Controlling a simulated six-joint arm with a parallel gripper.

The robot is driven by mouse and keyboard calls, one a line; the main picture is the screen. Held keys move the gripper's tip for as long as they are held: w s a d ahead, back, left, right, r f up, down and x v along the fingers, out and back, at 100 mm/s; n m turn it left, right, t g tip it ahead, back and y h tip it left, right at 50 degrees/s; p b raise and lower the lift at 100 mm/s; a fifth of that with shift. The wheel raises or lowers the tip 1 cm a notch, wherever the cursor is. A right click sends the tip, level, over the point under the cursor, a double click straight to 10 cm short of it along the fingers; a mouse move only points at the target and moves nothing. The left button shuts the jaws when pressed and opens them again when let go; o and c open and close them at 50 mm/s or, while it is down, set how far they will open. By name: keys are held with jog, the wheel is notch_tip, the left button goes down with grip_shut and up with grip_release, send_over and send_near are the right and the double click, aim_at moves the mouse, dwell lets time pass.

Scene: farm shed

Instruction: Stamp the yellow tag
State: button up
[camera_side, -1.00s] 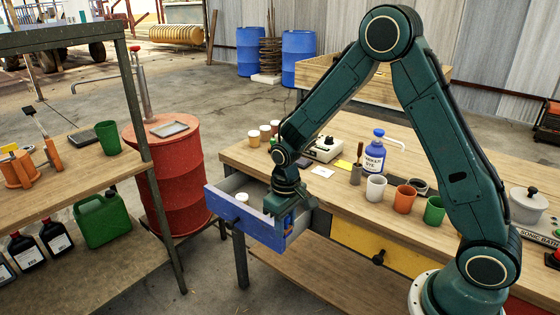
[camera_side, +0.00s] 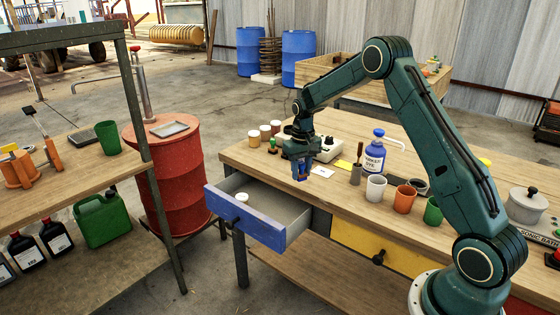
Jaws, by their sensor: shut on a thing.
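The yellow tag (camera_side: 343,164) lies flat on the bench, beyond and to the right of my gripper. A white card (camera_side: 323,172) lies nearer to the gripper. My gripper (camera_side: 301,177) points down above the bench's front edge, behind the open blue drawer. It is shut on a small blue thing (camera_side: 302,171), mostly hidden by the jaws; I cannot tell for sure that it is a stamp. It looks raised clear of the drawer.
The blue drawer (camera_side: 246,220) stands open with a white round container (camera_side: 241,198) inside. A white device (camera_side: 328,148), a blue bottle (camera_side: 373,157), a grey cup (camera_side: 376,188), an orange cup (camera_side: 404,200) and a green cup (camera_side: 433,211) stand on the bench. Small jars (camera_side: 265,132) stand behind the gripper.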

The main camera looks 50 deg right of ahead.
jog(key=d, duration=0.3)
jog(key=d+r+m, duration=0.1)
jog(key=d, duration=0.3)
jog(key=d+m, duration=0.1)
jog(key=d, duration=0.3)
jog(key=shift+s+d+r, duration=0.2)
jog(key=shift+r, duration=0.1)
jog(key=m, duration=0.2)
send_near(345, 165)
jog(key=shift+d+r, duration=0.1)
jog(key=shift+r, duration=0.15)
jog(key=shift+f, duration=0.1)
jog(key=shift+f, duration=2.85)
jog(key=shift+f, duration=0.6)
jog(key=shift+r, duration=0.1)
notch_tip(345, 165, up, 7)
